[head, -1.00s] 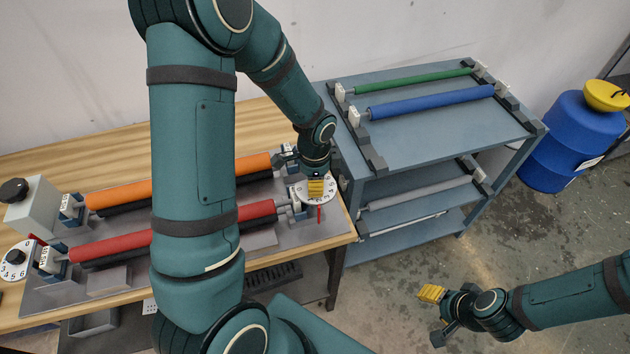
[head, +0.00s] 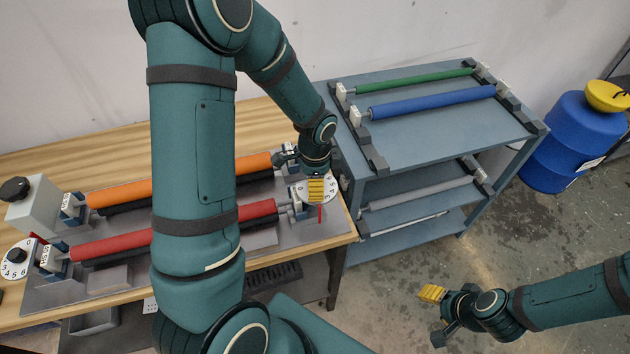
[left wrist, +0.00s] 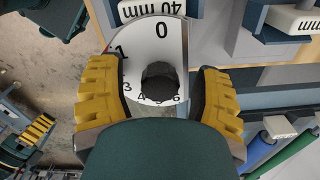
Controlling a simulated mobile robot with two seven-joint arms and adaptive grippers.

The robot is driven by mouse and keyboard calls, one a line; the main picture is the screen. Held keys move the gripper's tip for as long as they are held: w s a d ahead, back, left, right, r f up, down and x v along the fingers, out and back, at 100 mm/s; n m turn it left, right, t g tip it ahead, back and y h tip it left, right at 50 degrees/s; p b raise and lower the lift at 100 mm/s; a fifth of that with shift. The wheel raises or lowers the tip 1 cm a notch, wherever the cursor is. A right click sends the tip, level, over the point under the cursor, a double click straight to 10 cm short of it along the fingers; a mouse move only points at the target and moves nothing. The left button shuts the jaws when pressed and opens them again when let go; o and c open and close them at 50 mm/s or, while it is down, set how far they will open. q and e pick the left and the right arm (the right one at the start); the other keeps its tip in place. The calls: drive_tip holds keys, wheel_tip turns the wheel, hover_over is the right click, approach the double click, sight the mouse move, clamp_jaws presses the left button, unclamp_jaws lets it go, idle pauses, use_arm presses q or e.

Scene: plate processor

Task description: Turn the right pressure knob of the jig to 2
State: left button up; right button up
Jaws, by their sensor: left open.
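The right pressure knob of the jig has a white numbered dial (head: 330,193) at the table's right end. In the left wrist view, the dial (left wrist: 174,45) shows 0, 1 and 3 to 6, and the dark knob (left wrist: 160,82) is at its centre. My left gripper (head: 316,190) is over this dial, pointing down. In the left wrist view, its yellow fingers (left wrist: 158,95) are open on either side of the knob, with gaps visible. A red pointer (head: 320,213) is at the dial's near edge. Which number it marks is unclear. My right gripper (head: 436,315) is open and empty over the floor.
The jig holds an orange roller (head: 120,196) and a red roller (head: 110,243). Another numbered dial (head: 16,272) is at the left. A blue-grey rack (head: 430,115) with rollers stands close right of the table. A blue barrel (head: 570,140) stands beyond. Open floor lies below the rack.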

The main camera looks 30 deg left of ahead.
use_arm(q)
wheel_tip(320, 180, up, 12)
idle(0.5)
idle(0.4)
